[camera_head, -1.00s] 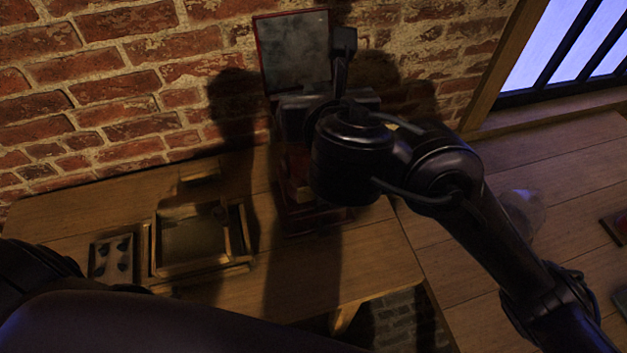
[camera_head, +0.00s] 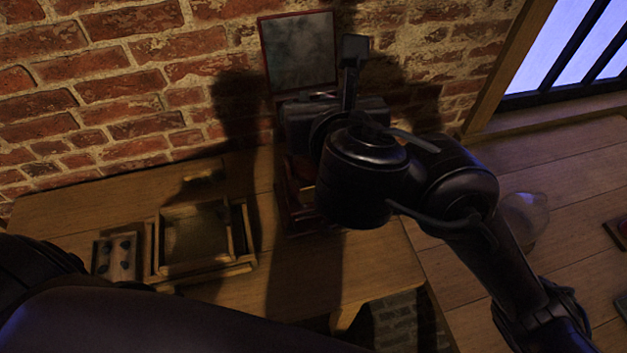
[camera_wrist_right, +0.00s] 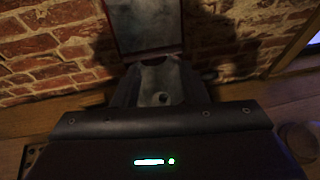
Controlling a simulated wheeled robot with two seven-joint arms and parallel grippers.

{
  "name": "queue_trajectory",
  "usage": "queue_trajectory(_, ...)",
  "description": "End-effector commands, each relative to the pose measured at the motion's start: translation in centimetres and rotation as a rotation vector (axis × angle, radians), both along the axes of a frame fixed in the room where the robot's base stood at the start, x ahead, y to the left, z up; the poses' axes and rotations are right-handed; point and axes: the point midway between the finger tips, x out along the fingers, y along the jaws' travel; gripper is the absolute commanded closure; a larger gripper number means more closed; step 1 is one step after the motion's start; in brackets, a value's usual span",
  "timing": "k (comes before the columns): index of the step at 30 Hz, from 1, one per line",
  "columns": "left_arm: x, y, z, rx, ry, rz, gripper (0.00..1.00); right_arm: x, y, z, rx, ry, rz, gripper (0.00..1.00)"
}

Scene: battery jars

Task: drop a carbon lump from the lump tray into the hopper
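The lump tray (camera_head: 138,266) is a small tray with several dark carbon lumps (camera_head: 125,245), on the left of the table. A red-edged machine (camera_head: 298,205), which appears to hold the hopper, stands against the wall, largely hidden by my right arm. Its dark upright panel (camera_head: 299,52) rises behind and also shows in the right wrist view (camera_wrist_right: 146,25). My right gripper (camera_head: 355,48) is dark against the machine's upper part, far from the lump tray; I cannot tell its opening or any load. My left arm crosses the lower left; its gripper is out of view.
A shallow wooden frame box (camera_head: 196,268) stands beside the lump tray. A clear rounded vessel (camera_head: 527,212) stands on the right-hand wooden surface. A brick wall (camera_head: 100,90) closes the back, and a barred window (camera_head: 570,45) is at upper right. The front middle table is bare.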

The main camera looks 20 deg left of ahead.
Motion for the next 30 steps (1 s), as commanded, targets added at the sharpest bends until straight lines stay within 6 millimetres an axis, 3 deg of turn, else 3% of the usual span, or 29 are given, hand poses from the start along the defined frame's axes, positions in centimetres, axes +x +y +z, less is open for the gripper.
queue_trajectory(6, 0.1, 0.1, 0.6, 0.001, -0.002, 0.000, 0.64, -3.2, -1.4, 1.6, 0.005, 0.001, 0.002, 0.61)
queue_trajectory(12, 0.1, 0.1, 0.7, 0.001, -0.002, -0.001, 0.64, -4.4, -2.1, 2.1, 0.002, 0.000, 0.000, 0.61)
queue_trajectory(26, 0.2, 0.0, 0.7, 0.000, -0.003, -0.001, 0.64, -4.4, -2.2, 2.0, 0.008, 0.006, -0.004, 0.61)
queue_trajectory(30, 0.2, 0.0, 0.7, 0.001, -0.003, -0.002, 0.64, -3.7, -3.3, 0.7, 0.150, 0.135, -0.094, 0.61)
